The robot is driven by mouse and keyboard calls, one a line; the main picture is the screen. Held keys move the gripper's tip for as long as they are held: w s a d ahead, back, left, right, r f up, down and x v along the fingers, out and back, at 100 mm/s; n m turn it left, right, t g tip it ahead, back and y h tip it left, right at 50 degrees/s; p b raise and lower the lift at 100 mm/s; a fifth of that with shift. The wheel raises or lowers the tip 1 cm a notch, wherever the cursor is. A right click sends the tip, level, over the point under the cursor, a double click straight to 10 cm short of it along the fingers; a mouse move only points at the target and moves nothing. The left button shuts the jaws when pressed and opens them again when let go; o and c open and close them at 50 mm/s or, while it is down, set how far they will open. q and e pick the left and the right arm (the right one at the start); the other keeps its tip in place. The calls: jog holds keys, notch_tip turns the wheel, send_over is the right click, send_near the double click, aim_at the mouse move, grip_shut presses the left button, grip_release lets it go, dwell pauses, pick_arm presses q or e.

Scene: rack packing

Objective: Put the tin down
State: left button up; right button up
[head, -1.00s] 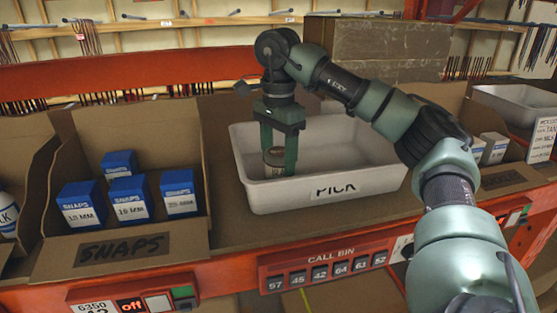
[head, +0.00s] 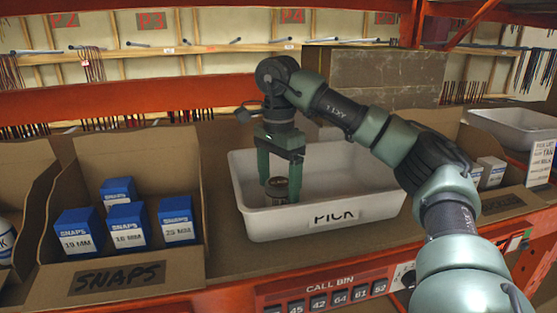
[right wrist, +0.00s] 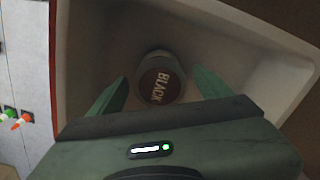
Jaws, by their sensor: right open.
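The tin (head: 277,188) is a small round can inside the white bin labelled PICK (head: 330,228), near its left end. It looks upright. In the right wrist view its dark lid (right wrist: 159,85) reads BLACK and faces the camera. My right gripper (head: 279,190) points down into the bin with its fingers on either side of the tin. In the right wrist view the fingers (right wrist: 160,92) are spread, with a gap visible on each side of the tin. The tin's base is hidden by the bin's front wall. My left gripper is not in view.
A cardboard box marked SNAPS (head: 118,276) with several blue boxes stands left of the bin. Another white bin (head: 515,130) and small white boxes (head: 491,171) are at the right. A brown carton (head: 388,75) stands behind. The right part of the PICK bin looks empty.

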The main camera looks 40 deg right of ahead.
aim_at(278, 183)
notch_tip(278, 183, up, 11)
dwell(0.4)
jog(key=shift+f, duration=0.15)
dwell(0.5)
